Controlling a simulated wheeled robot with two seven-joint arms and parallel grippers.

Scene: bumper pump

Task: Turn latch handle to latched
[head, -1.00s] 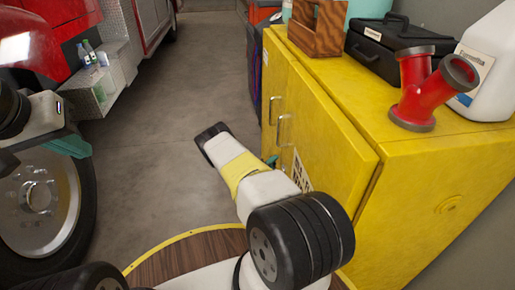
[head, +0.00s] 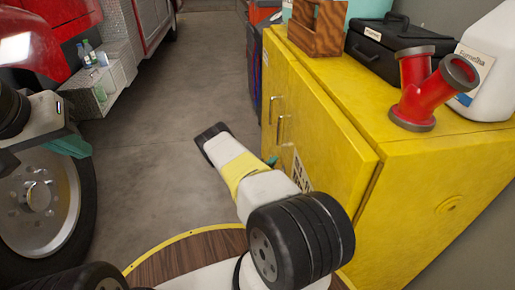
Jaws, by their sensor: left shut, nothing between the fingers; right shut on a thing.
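The yellow cabinet (head: 330,130) stands at the right, with two upright metal handles, one farther (head: 271,109) and one nearer (head: 280,129), on its front doors. My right gripper (head: 272,161) is mostly hidden behind my own white and yellow-banded arm. Only a small teal part of it shows at the cabinet front, just below the nearer handle. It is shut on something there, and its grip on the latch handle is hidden. My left gripper (head: 62,145) is at the left edge, in front of a truck wheel, partly cut off, shut and empty.
On the cabinet top are a wooden crate (head: 317,28), a black case (head: 398,45), a red pipe fitting (head: 412,95) and a white jug (head: 490,75). A red truck (head: 40,30) with a large wheel (head: 62,205) stands at the left. The concrete floor between is clear.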

